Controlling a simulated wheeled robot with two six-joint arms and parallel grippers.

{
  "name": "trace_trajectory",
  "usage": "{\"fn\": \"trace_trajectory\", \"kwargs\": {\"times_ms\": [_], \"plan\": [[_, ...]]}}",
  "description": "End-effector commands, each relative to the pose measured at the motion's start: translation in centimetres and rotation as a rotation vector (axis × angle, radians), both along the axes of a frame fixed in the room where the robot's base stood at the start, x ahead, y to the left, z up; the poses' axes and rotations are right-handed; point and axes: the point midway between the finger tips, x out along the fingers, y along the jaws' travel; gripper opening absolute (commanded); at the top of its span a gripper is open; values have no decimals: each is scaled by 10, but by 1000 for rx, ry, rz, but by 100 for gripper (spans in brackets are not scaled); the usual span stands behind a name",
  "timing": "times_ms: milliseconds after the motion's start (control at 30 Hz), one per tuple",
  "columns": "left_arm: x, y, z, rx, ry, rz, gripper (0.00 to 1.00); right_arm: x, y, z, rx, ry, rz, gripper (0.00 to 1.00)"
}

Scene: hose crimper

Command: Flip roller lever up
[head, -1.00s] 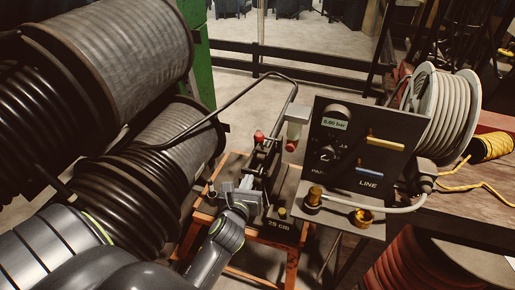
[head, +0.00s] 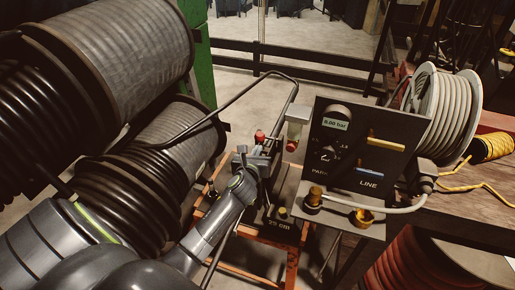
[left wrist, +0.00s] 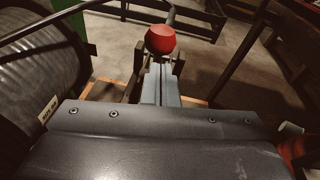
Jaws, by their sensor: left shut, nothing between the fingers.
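A lever with a red ball knob (head: 260,135) stands at the hose machine on the orange-legged stand; I take it for the roller lever. The knob shows large in the left wrist view (left wrist: 161,39), just beyond my fingertips. My left gripper (head: 264,160) is over the machine, just below the knob in the head view. Its fingers (left wrist: 160,84) are shut with nothing between them. I cannot tell whether they touch the lever. My arm and gripper hide much of the machine and the lever's lower part. My right gripper is not in view.
Black hose reels (head: 150,165) fill the left side. A long bent bar (head: 225,105) arches behind the machine. A dark panel (head: 365,150) with a gauge and brass fittings stands close on the right. A white hose reel (head: 445,110) is beyond it.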

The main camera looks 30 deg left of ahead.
Motion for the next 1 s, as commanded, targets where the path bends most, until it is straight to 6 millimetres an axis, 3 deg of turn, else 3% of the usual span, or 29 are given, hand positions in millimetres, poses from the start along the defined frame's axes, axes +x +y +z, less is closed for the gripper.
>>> {"fn": "trace_trajectory", "kwargs": {"times_ms": [567,833,1000], "plan": [[6,3,6,0,1,0,0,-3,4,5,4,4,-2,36],[17,5,28,2,1,1,0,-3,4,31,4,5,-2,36],[40,7,49,3,-2,-1,0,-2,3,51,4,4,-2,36]]}}
